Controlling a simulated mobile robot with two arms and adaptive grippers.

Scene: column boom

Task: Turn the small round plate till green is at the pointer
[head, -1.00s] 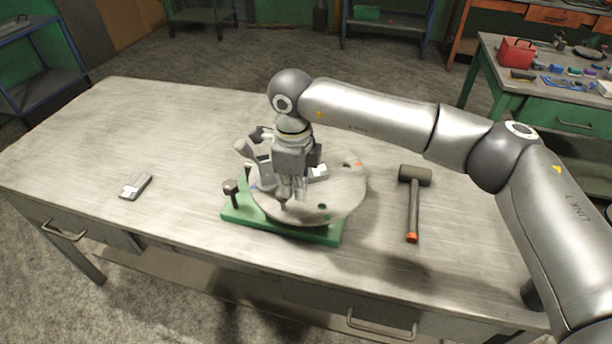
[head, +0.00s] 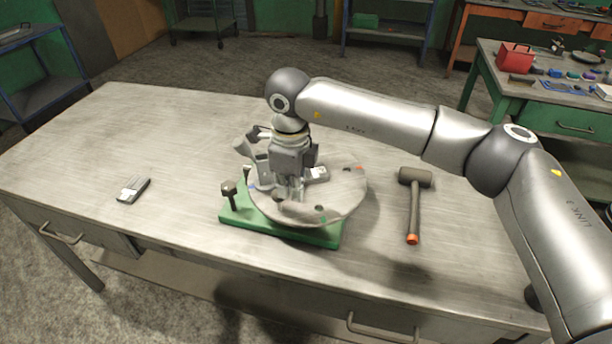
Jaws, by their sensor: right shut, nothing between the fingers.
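The round grey plate (head: 345,190) lies on a green base (head: 290,234) on the workbench. It carries a green mark (head: 323,220) at its front right, an orange-red mark (head: 360,168) at its back right, and a blue mark (head: 251,187) at its left. A dark upright post with a block head (head: 229,190), perhaps the pointer, stands at the base's left end. The green mark is well away from this post. My right gripper (head: 287,196) points down over the plate's front left part, shut and empty. Its hand hides part of the plate; contact cannot be told. My left gripper is out of view.
A hammer (head: 414,205) with an orange handle end lies right of the plate. A small grey item (head: 133,189) lies at the left. The bench top (head: 170,130) is otherwise largely clear. My right arm spans above its right side.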

